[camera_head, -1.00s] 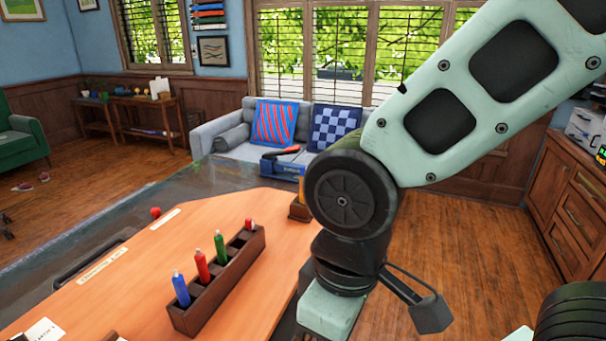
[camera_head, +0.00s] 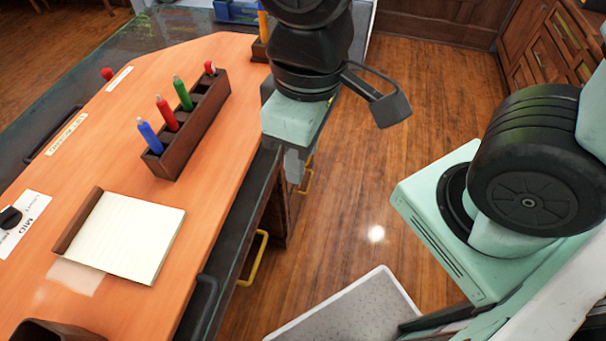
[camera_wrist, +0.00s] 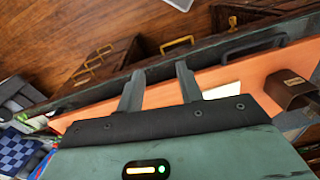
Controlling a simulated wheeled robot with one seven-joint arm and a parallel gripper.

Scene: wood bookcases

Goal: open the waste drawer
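A desk (camera_head: 228,120) with an orange top has a yellow drawer handle (camera_head: 253,258) on its right side, and another yellow handle (camera_head: 308,180) farther back. In the wrist view, dark wooden drawer fronts carry yellow handles, one near the middle (camera_wrist: 177,44) and several at left. No waste label is readable, so I cannot tell which drawer is the waste drawer. My gripper (camera_head: 294,165) hangs beside the desk's right edge, largely hidden by the wrist. In the wrist view my gripper (camera_wrist: 158,84) has its two fingers apart with nothing between them, over the desk edge.
A pen holder (camera_head: 190,125) with several markers and a notepad (camera_head: 128,235) lie on the desktop. A dark handle (camera_head: 205,300) is at the desk's edge. Wooden cabinets (camera_head: 548,45) stand at the back right.

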